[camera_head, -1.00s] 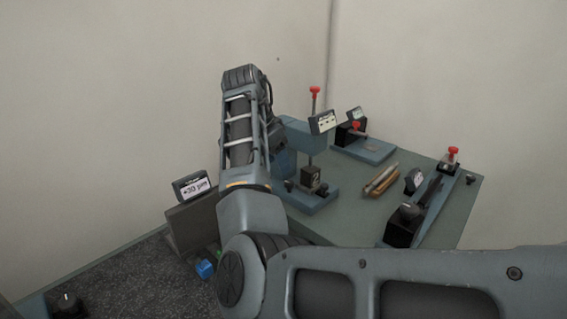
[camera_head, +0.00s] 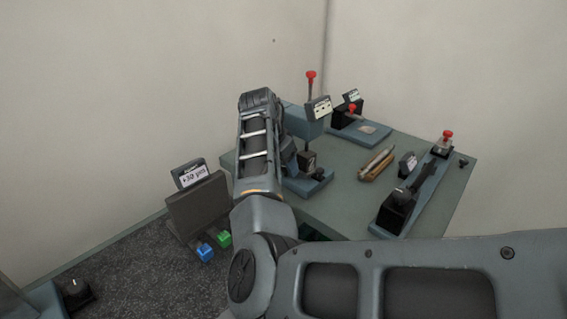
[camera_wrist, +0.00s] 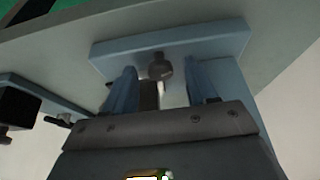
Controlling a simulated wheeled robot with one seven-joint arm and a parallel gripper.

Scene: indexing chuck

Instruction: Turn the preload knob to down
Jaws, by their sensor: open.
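In the wrist view, a small round grey knob (camera_wrist: 160,68) sits on the edge of a blue-grey base plate (camera_wrist: 215,40). No readable label shows beside it, so I cannot tell its setting. My gripper (camera_wrist: 163,82) is open, its two blue fingers apart on the left and right of the knob. The knob shows between the fingers; I cannot tell whether they touch it. A pale and dark upright part shows just below it. In the head view my arm hides the gripper, near the blue-grey stand (camera_head: 305,120) with the red-topped rod.
On the green table (camera_head: 340,212) are a tray (camera_head: 377,165) with a rod, a long fixture (camera_head: 424,185) on the right, and another red-topped fixture (camera_head: 365,130) behind. A display reading about +30 µm (camera_head: 191,174) stands left. Blue (camera_head: 205,253) and green (camera_head: 224,239) blocks lie below it.

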